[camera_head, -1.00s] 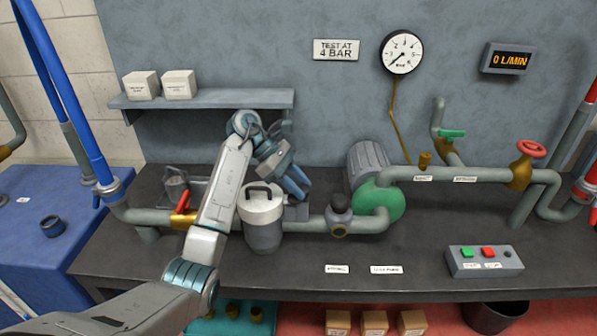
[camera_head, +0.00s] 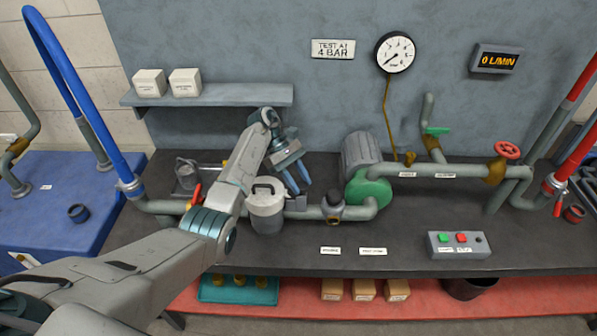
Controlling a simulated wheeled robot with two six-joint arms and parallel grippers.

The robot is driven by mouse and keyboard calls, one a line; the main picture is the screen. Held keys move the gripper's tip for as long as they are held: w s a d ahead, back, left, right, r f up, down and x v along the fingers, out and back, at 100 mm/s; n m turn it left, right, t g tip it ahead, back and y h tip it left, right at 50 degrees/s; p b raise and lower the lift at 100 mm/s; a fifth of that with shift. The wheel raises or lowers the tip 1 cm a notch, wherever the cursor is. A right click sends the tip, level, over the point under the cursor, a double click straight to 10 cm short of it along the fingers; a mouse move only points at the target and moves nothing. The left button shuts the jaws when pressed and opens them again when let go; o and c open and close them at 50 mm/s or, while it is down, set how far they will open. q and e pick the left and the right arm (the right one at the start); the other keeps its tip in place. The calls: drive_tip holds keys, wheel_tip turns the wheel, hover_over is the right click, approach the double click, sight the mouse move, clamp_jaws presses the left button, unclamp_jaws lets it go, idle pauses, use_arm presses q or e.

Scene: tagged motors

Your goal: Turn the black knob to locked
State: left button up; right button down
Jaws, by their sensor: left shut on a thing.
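My left gripper (camera_head: 298,186) points down with its blue fingers just behind and right of the grey lidded canister (camera_head: 266,208). Its fingertips are at a small grey box (camera_head: 297,203) beside the pipe. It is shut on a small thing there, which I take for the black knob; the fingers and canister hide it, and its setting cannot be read. A dark-capped fitting (camera_head: 333,199) on the pipe stands apart, right of the fingers. My right gripper is not in view.
The red-handled valve (camera_head: 196,194) lies left of the canister, close to my left arm. The green pump (camera_head: 370,190) stands to the right. A box with green and red buttons (camera_head: 460,244) sits at the right front. The bench's front middle is mostly clear.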

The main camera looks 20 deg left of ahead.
use_arm(q)
drive_tip(key=shift+w+r+m+p, duration=0.1)
drive_tip(key=shift+r+m+p, duration=0.05)
drive_tip(key=shift+m+p, duration=0.3)
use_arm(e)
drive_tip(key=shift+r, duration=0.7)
use_arm(q)
drive_tip(key=o, duration=1)
drive_tip(key=shift+c, duration=0.2)
